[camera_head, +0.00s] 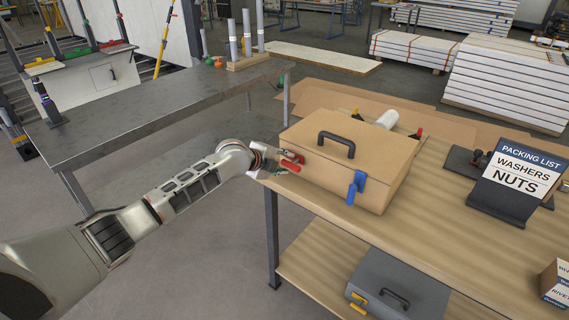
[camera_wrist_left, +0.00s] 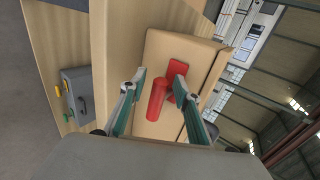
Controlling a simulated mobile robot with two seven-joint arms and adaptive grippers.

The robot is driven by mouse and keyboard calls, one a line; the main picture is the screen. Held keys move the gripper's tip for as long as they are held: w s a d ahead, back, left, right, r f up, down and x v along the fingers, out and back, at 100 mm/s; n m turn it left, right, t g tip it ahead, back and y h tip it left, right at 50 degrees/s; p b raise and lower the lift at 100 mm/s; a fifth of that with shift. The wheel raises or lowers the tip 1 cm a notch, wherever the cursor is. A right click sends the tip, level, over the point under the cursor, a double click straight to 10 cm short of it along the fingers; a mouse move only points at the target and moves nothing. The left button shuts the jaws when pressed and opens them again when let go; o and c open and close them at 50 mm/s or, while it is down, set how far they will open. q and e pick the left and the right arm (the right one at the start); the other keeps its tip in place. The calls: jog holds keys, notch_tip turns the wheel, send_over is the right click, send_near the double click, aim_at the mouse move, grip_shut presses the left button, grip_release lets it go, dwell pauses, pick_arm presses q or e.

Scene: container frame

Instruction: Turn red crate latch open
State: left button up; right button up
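The tan crate (camera_head: 345,165) with a black top handle stands on the wooden workbench. Its red latch (camera_head: 291,165) is on the crate's left side, partly hidden by my left gripper (camera_head: 283,160). In the left wrist view the red latch (camera_wrist_left: 157,100) has a round bar and a flat red plate against the crate wall. My left gripper (camera_wrist_left: 158,80) is open, with a fingertip on each side of the latch. The right fingertip overlaps the latch in view; contact cannot be told. My right gripper is not in view.
A blue latch (camera_head: 355,187) is on the crate's front face. A packing-list sign (camera_head: 515,178) stands to the right. A white cylinder (camera_head: 387,119) is behind the crate. A grey case (camera_head: 385,290) sits on the lower shelf. A metal table (camera_head: 150,105) is at left.

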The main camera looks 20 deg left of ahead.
pick_arm(q)
jog(key=v, duration=1.2)
jog(key=shift+d+f, duration=0.1)
jog(key=shift+f, duration=0.05)
dwell(0.4)
